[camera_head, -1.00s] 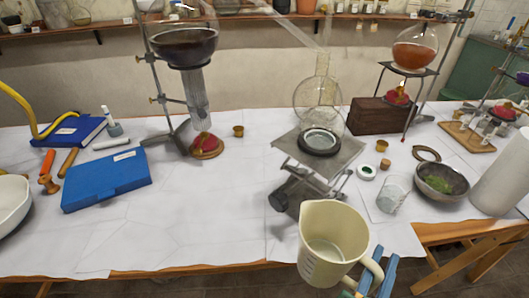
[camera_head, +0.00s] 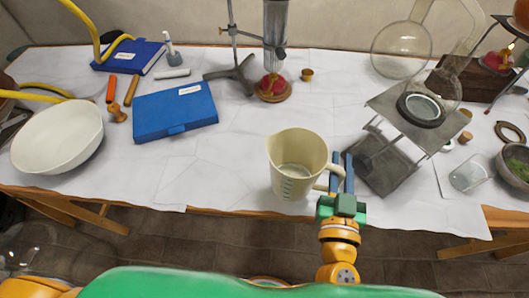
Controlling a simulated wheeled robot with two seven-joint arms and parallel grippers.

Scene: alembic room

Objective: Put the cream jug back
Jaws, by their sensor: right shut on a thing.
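The cream jug (camera_head: 297,160) is a cream-coloured measuring jug with a spout at its upper left and a handle on its right. It is upright over the front edge of the white-covered table; I cannot tell whether its base touches the surface. My right gripper (camera_head: 340,177) has blue fingers, shut on the jug's handle, and its orange and green arm comes up from below. My left gripper is not in view; only an orange part of my left arm shows at the bottom left.
A blue case (camera_head: 175,112) lies left of the jug. A white bowl (camera_head: 58,137) stands at the far left. A metal lab jack (camera_head: 398,150) stands close on the right, with glassware above it. White tabletop between case and jug is clear.

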